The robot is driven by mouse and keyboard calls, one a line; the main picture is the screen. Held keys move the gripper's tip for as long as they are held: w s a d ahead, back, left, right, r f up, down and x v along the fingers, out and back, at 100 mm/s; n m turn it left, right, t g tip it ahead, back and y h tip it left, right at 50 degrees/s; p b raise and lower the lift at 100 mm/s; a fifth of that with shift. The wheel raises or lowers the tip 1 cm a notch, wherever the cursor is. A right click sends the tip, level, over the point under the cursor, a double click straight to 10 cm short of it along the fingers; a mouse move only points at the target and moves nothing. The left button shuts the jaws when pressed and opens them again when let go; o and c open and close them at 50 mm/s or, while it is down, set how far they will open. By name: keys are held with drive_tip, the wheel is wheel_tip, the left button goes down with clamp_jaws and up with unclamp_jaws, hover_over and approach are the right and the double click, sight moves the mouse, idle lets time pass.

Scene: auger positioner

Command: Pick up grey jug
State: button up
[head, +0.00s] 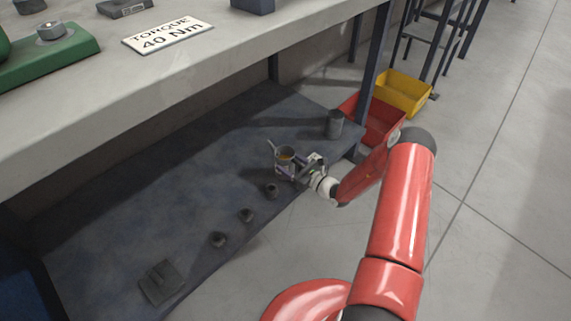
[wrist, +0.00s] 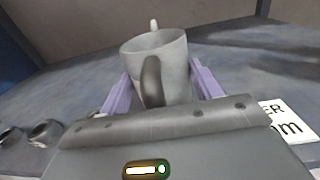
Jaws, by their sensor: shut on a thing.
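My gripper (head: 292,171) is shut on the jug. Its two purple fingers (wrist: 160,90) are on either side of the body in the wrist view. The jug's base is hidden, so I cannot tell whether it touches the shelf.
A dark cylinder (head: 334,123) stands right of the jug on the shelf (head: 160,190). Several small dark parts (head: 246,215) and a flat block (head: 162,281) lie along the front edge. The bench top (head: 200,70) overhangs the shelf. Red (head: 372,125) and yellow (head: 402,93) bins stand at right.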

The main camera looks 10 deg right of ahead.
drive_tip(key=shift+r, duration=0.15)
wheel_tip(320, 180, up, 20)
drive_tip(key=p, duration=0.2)
idle(0.3)
